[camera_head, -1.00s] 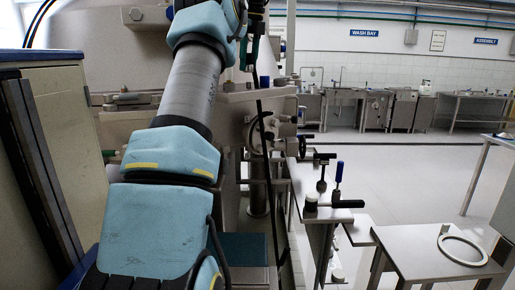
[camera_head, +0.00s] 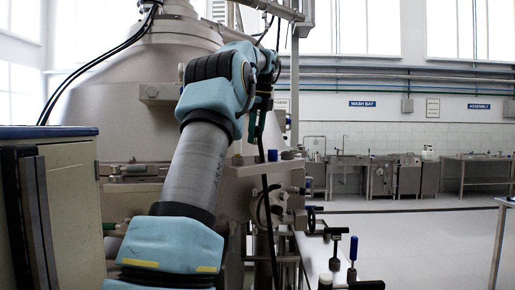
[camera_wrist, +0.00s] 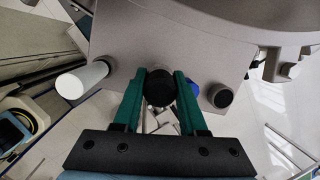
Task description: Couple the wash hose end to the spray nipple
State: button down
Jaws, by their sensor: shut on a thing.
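In the wrist view my gripper (camera_wrist: 160,95) has green fingers, shut on a round black piece (camera_wrist: 159,88), which I take as the wash hose end. In the head view my gripper (camera_head: 263,98) is at the end of my raised arm, in front of the big grey separator (camera_head: 150,70). A thin black hose (camera_head: 266,205) hangs down below it. A short blue-topped stub (camera_head: 272,155) stands on the machine below the gripper; blue also shows beside the right finger in the wrist view (camera_wrist: 194,88). I cannot tell which part is the spray nipple.
A white cylinder (camera_wrist: 82,80) and a dark-capped stub (camera_wrist: 220,95) flank the gripper in the wrist view. A cabinet (camera_head: 70,215) stands close on the left. Valve handles (camera_head: 335,232) rise at lower right. The floor (camera_head: 430,235) beyond is open.

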jog(key=w+n+t+y, duration=0.1)
jog(key=w+n+t+y+b, duration=0.1)
jog(key=n, duration=0.1)
jog(key=w+f+n+t+y+b, duration=0.1)
jog(key=shift+a+f+n, duration=0.1)
jog(key=shift+a+n, duration=0.2)
jog(key=d+r+n+t+y+b, duration=0.3)
jog(key=r+t+y+b, duration=0.2)
jog(key=r, duration=0.7)
jog(key=t+y, duration=0.2)
jog(key=y, duration=0.2)
jog(key=shift+w+r+n+y+b, duration=0.15)
jog(key=shift+w+n+y+b, duration=0.15)
jog(key=shift+w+y+b, duration=0.1)
jog(key=shift+d, duration=0.1)
jog(key=shift+w+d+f+p+x, duration=0.15)
jog(key=shift+p+x, duration=0.5)
jog(key=shift+x, duration=0.7)
jog(key=shift+w+d+f+p+x, duration=0.15)
jog(key=shift+p+x, duration=0.45)
jog(key=shift+x, duration=0.8)
jog(key=shift+p+x, duration=0.45)
jog(key=shift+x, duration=0.35)
jog(key=shift+w+a, duration=0.1)
